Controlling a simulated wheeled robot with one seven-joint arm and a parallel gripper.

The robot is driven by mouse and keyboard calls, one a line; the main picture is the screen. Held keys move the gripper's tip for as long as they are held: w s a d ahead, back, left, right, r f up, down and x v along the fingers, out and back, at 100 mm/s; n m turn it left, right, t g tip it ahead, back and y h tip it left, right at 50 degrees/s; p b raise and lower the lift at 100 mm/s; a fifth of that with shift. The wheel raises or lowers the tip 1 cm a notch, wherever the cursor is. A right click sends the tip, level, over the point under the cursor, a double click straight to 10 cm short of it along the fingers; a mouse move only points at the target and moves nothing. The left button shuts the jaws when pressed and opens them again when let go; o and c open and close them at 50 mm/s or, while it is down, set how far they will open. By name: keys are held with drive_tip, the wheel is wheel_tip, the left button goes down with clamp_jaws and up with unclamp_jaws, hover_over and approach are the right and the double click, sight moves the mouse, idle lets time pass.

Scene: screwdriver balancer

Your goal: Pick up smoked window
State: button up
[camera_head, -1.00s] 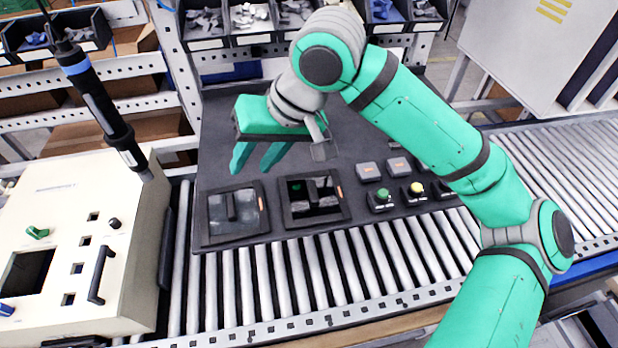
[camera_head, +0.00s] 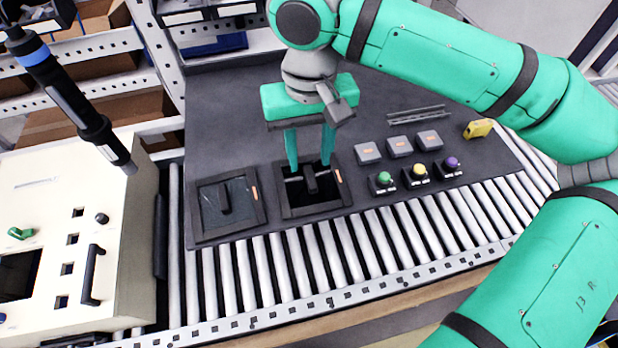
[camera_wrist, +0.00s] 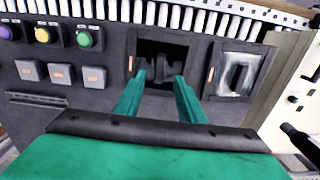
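The smoked window (camera_head: 322,206) is a dark framed pane with a black raised handle, lying on the dark mat. It is the right one of two framed windows in the head view, and it shows at top centre in the wrist view (camera_wrist: 178,50). My gripper (camera_head: 309,164) is open above the far side of this window. In the wrist view my gripper (camera_wrist: 159,77) has its two green fingers apart, with the handle visible between and just beyond their tips. I cannot tell whether the fingers touch anything.
A lighter window (camera_head: 240,206) with a similar handle lies close on the left. Green, yellow and purple buttons (camera_head: 418,174) and grey square blocks (camera_head: 399,147) sit to the right. A cream housing (camera_head: 130,240) stands left, with a hanging screwdriver (camera_head: 75,105) above it.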

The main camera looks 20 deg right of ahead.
sight(311, 176)
drive_tip(key=shift+s+f, duration=0.1)
drive_tip(key=shift+f, duration=2.6)
drive_tip(key=shift+d, duration=0.1)
clamp_jaws()
